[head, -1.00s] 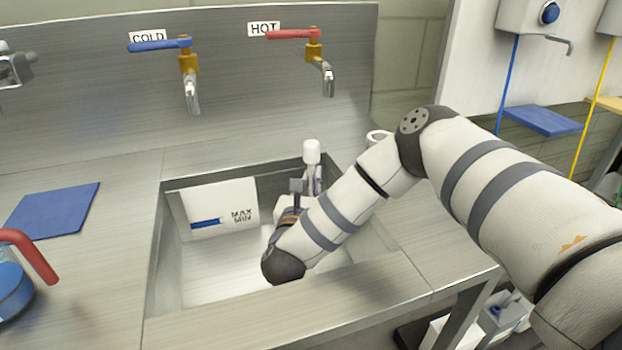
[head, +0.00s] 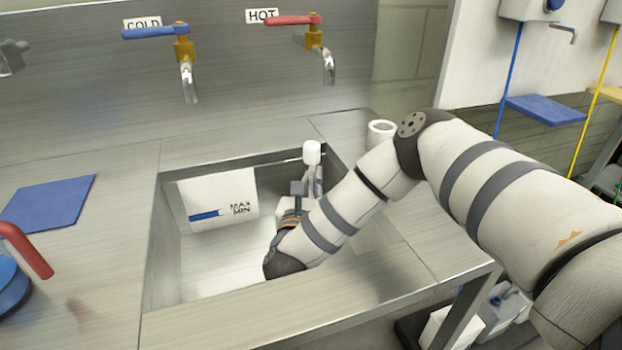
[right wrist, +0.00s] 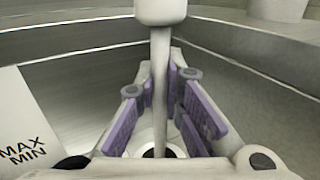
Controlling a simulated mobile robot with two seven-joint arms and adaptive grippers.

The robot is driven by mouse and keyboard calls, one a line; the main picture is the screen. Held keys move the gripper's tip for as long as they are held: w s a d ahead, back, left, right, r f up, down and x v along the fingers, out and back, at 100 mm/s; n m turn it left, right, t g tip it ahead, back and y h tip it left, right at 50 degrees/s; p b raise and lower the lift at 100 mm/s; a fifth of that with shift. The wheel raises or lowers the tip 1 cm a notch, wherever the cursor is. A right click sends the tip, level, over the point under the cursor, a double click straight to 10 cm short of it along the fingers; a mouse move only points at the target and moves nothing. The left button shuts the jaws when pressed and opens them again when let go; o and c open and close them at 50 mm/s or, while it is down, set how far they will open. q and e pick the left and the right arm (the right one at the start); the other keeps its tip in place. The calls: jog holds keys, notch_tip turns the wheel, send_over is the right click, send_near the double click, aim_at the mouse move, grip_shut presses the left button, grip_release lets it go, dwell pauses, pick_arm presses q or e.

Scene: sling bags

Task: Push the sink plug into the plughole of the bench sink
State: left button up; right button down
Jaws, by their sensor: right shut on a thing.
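The bench sink (head: 205,262) is a steel basin set into the bench. My right gripper (right wrist: 160,78) reaches down into it and is shut on the thin white stem of the sink plug (right wrist: 160,50). The plug's white knob (head: 311,153) stands above the fingers, with the stem about upright. In the right wrist view, a dark round spot with a pale ring, perhaps the plughole (right wrist: 171,152), shows by the lower end of the stem. The gripper body partly hides it. I cannot tell whether the plug's lower end touches it. My left gripper is out of view.
A white MAX/MIN panel (head: 215,203) lines the sink's back wall. A blue-handled cold tap (head: 186,70) and red-handled hot tap (head: 318,55) stand behind. A white cup (head: 381,129) is right of the sink. A blue mat (head: 48,203) and a red-handled blue thing (head: 12,285) lie left.

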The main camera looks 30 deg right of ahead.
aim_at(312, 144)
jog(key=shift+f, duration=0.2)
jog(key=c, duration=2.1)
grip_release()
jog(key=shift+c, duration=0.2)
jog(key=o, duration=0.5)
notch_tip(312, 144, up, 10)
jog(key=shift+r, duration=0.1)
